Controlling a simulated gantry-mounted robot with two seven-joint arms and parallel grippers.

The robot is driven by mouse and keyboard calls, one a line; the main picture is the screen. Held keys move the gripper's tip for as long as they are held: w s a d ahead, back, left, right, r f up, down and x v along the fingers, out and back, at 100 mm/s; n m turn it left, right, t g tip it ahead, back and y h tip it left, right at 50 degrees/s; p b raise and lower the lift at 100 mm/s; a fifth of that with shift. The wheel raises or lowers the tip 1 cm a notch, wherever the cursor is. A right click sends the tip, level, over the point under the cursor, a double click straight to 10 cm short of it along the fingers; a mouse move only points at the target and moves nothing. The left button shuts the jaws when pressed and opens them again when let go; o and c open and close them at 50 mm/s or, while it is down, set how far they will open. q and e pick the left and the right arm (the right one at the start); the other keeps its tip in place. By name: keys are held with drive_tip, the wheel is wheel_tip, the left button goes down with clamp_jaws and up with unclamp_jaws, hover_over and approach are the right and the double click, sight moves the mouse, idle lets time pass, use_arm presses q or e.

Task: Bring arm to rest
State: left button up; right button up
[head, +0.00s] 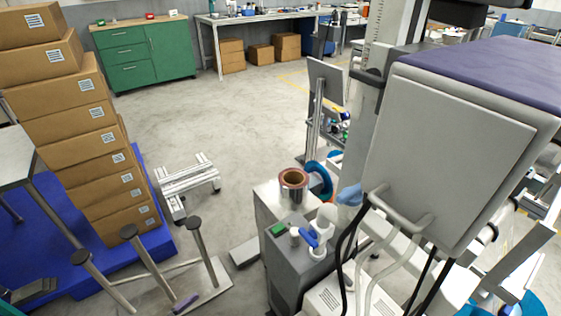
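Neither of my grippers can be made out in the head view, and no arm of mine is clearly visible. A large grey panel (450,150) with a purple top hides much of the right side.
Stacked cardboard boxes (75,130) stand on a blue platform (30,230) at left. A metal stand with upright posts (145,260) and an aluminium frame (187,182) are on the floor. A green cabinet (145,55) is at the back. The central floor is clear.

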use_arm(q)
drive_tip(key=s+d+r+n+p, duration=0.1)
drive_tip(key=s+d+r+p, duration=0.2)
drive_tip(key=r+p, duration=0.6)
drive_tip(key=s+d+r+n+p, duration=0.1)
drive_tip(key=s+d+r+p, duration=0.2)
drive_tip(key=r+p, duration=0.6)
drive_tip(key=s+d+r+n+p, duration=0.1)
drive_tip(key=s+d+r+p, duration=0.2)
drive_tip(key=r+p, duration=0.6)
wheel_tip(320, 180, up, 21)
drive_tip(key=s+d+n+y+p, duration=0.15)
drive_tip(key=y+p, duration=0.35)
drive_tip(key=p, duration=1.3)
drive_tip(key=s+a+r+n+g+y+p, duration=0.1)
drive_tip(key=a+r+y+p, duration=0.15)
drive_tip(key=r+p, duration=0.35)
drive_tip(key=s+a+r+n+g+y+p, duration=0.1)
drive_tip(key=r+g+y+p, duration=0.15)
drive_tip(key=r, duration=0.55)
drive_tip(key=s+a+r+g+y, duration=0.1)
drive_tip(key=s+a+g+y, duration=0.1)
drive_tip(key=s+a+g, duration=0.3)
drive_tip(key=shift+s+a+r+g+y, duration=0.25)
drive_tip(key=shift+s+r+g+y, duration=0.1)
drive_tip(key=shift+s, duration=2)
use_arm(e)
wheel_tip(320, 180, up, 55)
drive_tip(key=shift+w+a, duration=0.3)
drive_tip(key=shift+w, duration=0.1)
